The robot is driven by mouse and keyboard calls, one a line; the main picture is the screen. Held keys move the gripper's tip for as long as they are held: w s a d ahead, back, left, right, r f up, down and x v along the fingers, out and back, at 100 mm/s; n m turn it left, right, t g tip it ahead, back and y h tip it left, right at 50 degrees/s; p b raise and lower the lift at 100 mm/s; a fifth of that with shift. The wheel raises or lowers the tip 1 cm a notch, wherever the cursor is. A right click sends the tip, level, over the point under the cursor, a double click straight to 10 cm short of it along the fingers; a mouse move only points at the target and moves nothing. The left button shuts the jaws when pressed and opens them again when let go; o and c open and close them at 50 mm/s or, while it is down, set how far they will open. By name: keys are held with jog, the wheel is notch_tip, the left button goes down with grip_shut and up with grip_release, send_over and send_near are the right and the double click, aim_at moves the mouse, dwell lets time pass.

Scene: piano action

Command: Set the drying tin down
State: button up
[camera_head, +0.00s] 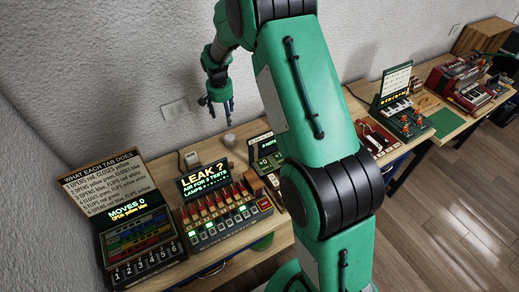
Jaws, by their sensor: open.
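My gripper (219,108) hangs high at the upper left, in front of the grey wall, with its fingers pointing down. Its jaws are open, and I see nothing between them. A small pale round container (229,140) stands on the bench below and slightly right of the fingers, apart from them. It is too small to tell whether it is the drying tin. A small cream-coloured item (192,160) stands to its left, behind the "LEAK ?" panel. No other thing shows clearly as the tin. My large green arm hides the middle of the bench.
A "LEAK ?" panel (207,177) rises behind a console with several levers and lit keys. A "MOVES 0" device (137,237) stands at the left. A green-screened device (266,150) is near my arm. Red machines and a keyboard unit (400,110) stand on the right.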

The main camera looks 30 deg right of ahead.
jog(key=s+a+r+n+t, duration=0.1)
jog(key=s+a+r+n, duration=0.15)
jog(key=s+r, duration=0.9)
jog(key=s+a+r+n+t, duration=0.1)
jog(key=s+a+r, duration=0.2)
jog(key=s+r, duration=0.85)
jog(key=s+a+r+n+t, duration=0.1)
jog(key=s+a+r, duration=0.1)
jog(key=s, duration=1)
jog(key=s+a+r+n+t, duration=0.1)
jog(key=s+r, duration=0.3)
jog(key=s, duration=0.9)
jog(key=shift+a+r+n+y, duration=0.4)
jog(key=shift+n, duration=0.15)
notch_tip(320, 180, down, 8)
jog(key=b, duration=0.7)
jog(key=shift+r+b, duration=0.25)
jog(key=shift+b, duration=0.05)
jog(key=shift+f, duration=0.1)
